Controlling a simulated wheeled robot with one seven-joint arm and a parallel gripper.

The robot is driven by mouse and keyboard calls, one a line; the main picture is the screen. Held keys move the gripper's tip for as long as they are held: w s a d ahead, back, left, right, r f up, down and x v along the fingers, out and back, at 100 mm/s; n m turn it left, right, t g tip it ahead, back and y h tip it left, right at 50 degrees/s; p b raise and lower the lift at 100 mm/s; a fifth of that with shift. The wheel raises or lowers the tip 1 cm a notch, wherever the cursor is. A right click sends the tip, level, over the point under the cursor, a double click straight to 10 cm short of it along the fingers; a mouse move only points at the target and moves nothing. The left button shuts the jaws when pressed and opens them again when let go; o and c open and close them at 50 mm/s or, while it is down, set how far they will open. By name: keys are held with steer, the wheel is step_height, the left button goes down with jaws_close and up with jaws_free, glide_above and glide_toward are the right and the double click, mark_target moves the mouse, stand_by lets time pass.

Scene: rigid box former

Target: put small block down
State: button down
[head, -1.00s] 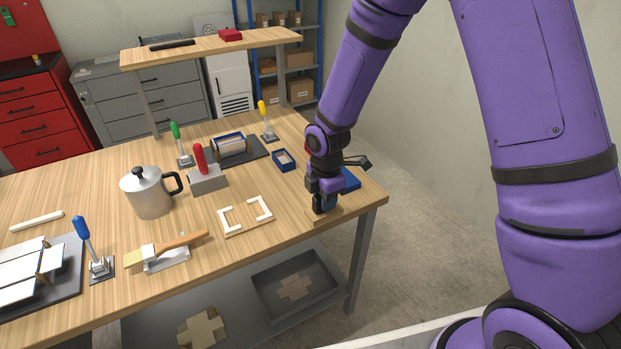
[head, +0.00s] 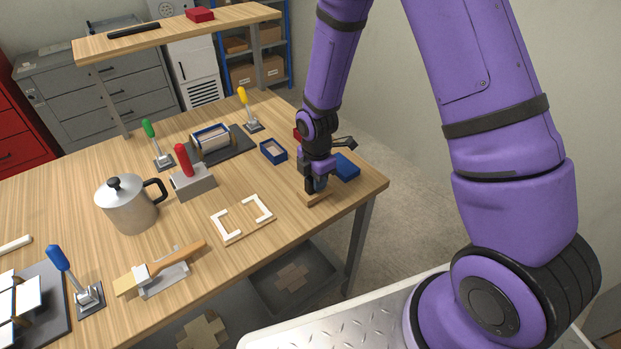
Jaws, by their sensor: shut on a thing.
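My gripper (head: 315,186) points down at the right end of the wooden table. It is shut on the small block (head: 321,185), which looks blue and is mostly hidden by the fingers. A flat light-wood piece (head: 317,201) lies directly below on the table. I cannot tell whether the block touches it or hangs just above.
A blue box (head: 346,168) stands just behind my gripper, and a small open blue tray (head: 273,151) is to the left. A steel pot (head: 127,208) and several coloured-handled clamps stand further left. The table's right edge is close.

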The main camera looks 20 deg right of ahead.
steer(key=shift+f, duration=0.1)
steer(key=c, duration=0.9)
jaws_free()
step_height(320, 180, up, 21)
steer(key=s+d+m+t, duration=0.1)
steer(key=s+d+m, duration=0.2)
steer(key=m, duration=0.1)
steer(key=shift+s+d+r+m+t, duration=0.7)
steer(key=shift+s+d+r+m, duration=0.45)
steer(key=shift+s+r+m, duration=2.1)
steer(key=shift+s+d+r+m+t, duration=0.7)
steer(key=shift+s+d+r+m, duration=0.4)
steer(key=shift+s+r+m, duration=2.1)
steer(key=shift+s+d+r+m+t, duration=0.95)
steer(key=shift+s+r+m, duration=1.45)
steer(key=shift+s, duration=1.65)
steer(key=shift+d+g, duration=0.2)
steer(key=shift+g, duration=0.05)
